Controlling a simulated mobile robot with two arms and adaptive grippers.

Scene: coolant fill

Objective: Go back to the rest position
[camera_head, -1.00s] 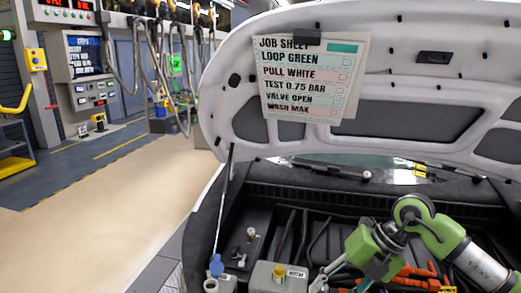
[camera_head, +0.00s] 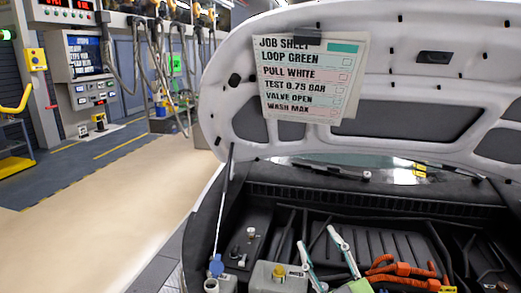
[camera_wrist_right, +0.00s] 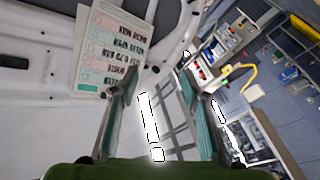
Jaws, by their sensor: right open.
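My right gripper (camera_head: 322,262) stands at the bottom of the head view, over the engine bay, with its two fingers spread and pointing up. In the right wrist view its teal-lined fingers (camera_wrist_right: 160,110) are wide apart with nothing between them. My left gripper is in neither view. The job sheet (camera_head: 311,80) is clipped under the raised hood (camera_head: 400,60) and also shows upside down in the right wrist view (camera_wrist_right: 112,50).
In the engine bay are a tank with a yellow cap (camera_head: 279,272), a blue cap (camera_head: 216,265) at the left and orange cables (camera_head: 400,270) at the right. A control panel (camera_head: 80,60) stands at the far left. The floor (camera_head: 110,190) left of the car is clear.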

